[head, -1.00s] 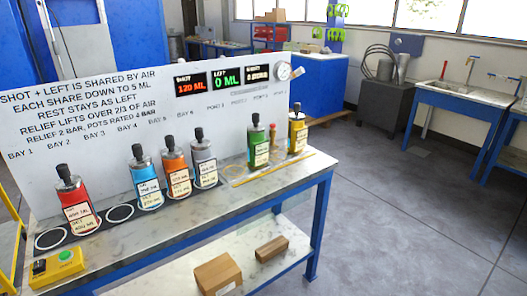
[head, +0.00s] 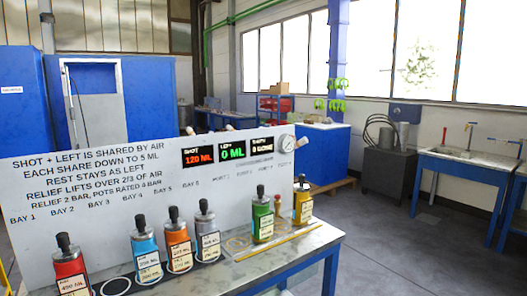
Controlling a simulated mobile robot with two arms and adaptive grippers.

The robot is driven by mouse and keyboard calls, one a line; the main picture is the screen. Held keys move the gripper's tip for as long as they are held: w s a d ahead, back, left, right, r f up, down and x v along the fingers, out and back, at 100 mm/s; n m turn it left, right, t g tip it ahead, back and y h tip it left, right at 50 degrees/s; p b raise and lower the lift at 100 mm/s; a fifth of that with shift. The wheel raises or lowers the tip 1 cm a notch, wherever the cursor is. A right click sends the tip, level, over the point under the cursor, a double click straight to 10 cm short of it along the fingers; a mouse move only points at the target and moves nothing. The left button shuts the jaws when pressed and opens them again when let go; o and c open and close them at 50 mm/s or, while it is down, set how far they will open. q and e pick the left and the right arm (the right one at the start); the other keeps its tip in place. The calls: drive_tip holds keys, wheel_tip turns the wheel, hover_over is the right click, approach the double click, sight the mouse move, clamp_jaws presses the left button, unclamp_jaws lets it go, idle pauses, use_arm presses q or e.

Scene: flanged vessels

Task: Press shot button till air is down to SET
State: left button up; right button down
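The white panel (head: 100,185) stands behind the bench and carries printed rules about sharing by air. Its red display (head: 198,157) reads SHOT 120 ML and its green display (head: 233,150) reads LEFT 0 ML. A third white-lettered display (head: 265,145) is too small to read surely. A round gauge (head: 285,142) sits at the panel's right end; its needle and any SET mark are unreadable. The shot button is not visible now; a yellow box with a green button showed at the bench's front left earlier. Neither gripper is in view.
On the bench (head: 300,250) stand red (head: 70,274), light-blue (head: 146,252), orange (head: 178,250), grey (head: 208,240), green (head: 263,222) and yellow (head: 303,207) flanged vessels. An empty ringed spot (head: 116,286) lies beside the red one. Open floor lies right of the bench.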

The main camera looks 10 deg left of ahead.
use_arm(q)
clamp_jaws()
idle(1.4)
